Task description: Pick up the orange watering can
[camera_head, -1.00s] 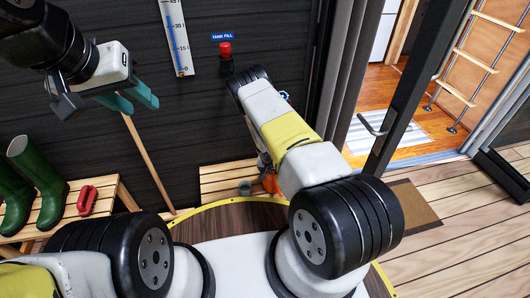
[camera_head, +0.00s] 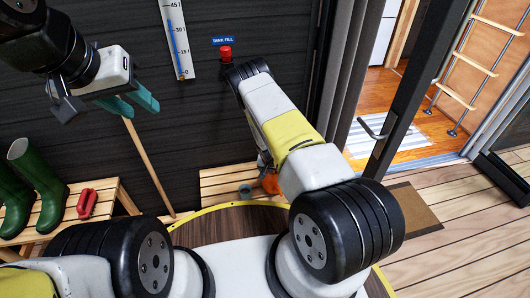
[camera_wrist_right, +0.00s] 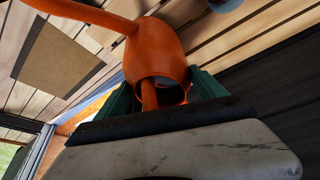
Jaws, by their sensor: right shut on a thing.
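The orange watering can (camera_head: 271,184) shows only in part in the head view, beside my right forearm and in front of the low slatted bench. In the right wrist view the can (camera_wrist_right: 157,50) fills the upper middle, with its round opening towards the camera and its spout reaching to the upper left. My right gripper (camera_wrist_right: 158,95) has its green fingers on both sides of the can and is shut on it. I cannot tell whether the can touches the bench. My left gripper (camera_head: 131,103) is open and empty, high at the upper left by the dark wall.
A slatted bench (camera_head: 222,180) stands by the wall, with a small grey-blue item (camera_head: 245,190) near the can. Green boots (camera_head: 40,185) and a red item (camera_head: 87,203) are on the left bench. A wooden pole (camera_head: 148,165) leans on the wall. The doorway is at the right.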

